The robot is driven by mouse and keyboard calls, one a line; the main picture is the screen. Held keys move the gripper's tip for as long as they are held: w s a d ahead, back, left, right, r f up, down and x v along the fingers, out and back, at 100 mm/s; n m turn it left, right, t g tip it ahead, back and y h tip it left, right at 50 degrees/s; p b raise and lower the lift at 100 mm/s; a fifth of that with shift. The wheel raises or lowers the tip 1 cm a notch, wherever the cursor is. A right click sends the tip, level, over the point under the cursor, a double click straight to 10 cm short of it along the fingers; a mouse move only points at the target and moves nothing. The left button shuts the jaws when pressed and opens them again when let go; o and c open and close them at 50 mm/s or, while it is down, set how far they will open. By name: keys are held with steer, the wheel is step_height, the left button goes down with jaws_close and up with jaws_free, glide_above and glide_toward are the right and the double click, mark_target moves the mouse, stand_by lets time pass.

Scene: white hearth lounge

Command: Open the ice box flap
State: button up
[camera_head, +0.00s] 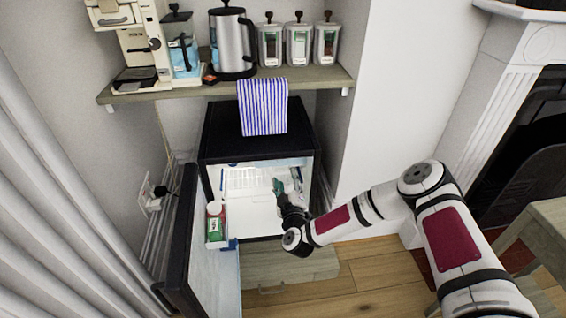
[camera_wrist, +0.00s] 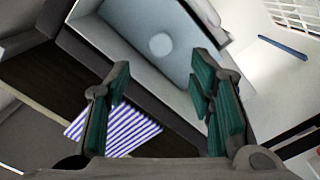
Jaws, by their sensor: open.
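A small black fridge (camera_head: 222,150) stands below the shelf, and its door (camera_head: 213,275) is swung open to the left. My gripper (camera_head: 281,187) is at the right part of the fridge opening, with its green fingers pointing upward in the head view. In the wrist view, its two green-padded fingers (camera_wrist: 160,78) are spread apart with nothing held between them. A pale blue-grey panel (camera_wrist: 160,43) with a faint round spot lies beyond the fingertips; it looks like the ice box flap, but I cannot tell its position or whether the fingers touch it.
A red-capped item (camera_head: 215,222) sits in the door rack. A white grille (camera_wrist: 298,14) and a blue strip (camera_wrist: 282,47) show at the right in the wrist view.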

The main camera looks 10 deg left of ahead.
steer(key=b+x, duration=0.3)
steer(key=x, duration=0.7)
steer(key=shift+w+a+f, duration=0.1)
steer(key=shift+w, duration=0.1)
steer(key=shift+c, duration=0.6)
jaws_close()
